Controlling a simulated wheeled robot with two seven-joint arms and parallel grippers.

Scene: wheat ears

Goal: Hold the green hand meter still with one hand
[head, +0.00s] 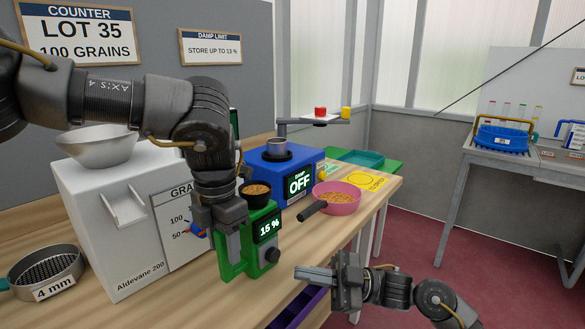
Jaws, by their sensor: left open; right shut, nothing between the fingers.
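The green hand meter (265,262) stands upright near the front edge of the wooden bench and reads 15 %. A black cup of grain (257,191) sits at its top. My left gripper (232,252) points down at the meter's left side and overlaps it in the head view. It is open; its far finger is hidden, and I cannot tell whether it touches the meter. My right gripper (305,273) is shut and empty, apart from the meter to its right, in front of the bench edge.
A white grain counter (120,220) stands left of the meter. A blue damp meter (272,172) reading OFF is behind it. A pink bowl of grain (345,204) with a dark handle (312,211) beside it is to the right. A sieve (48,268) lies at far left.

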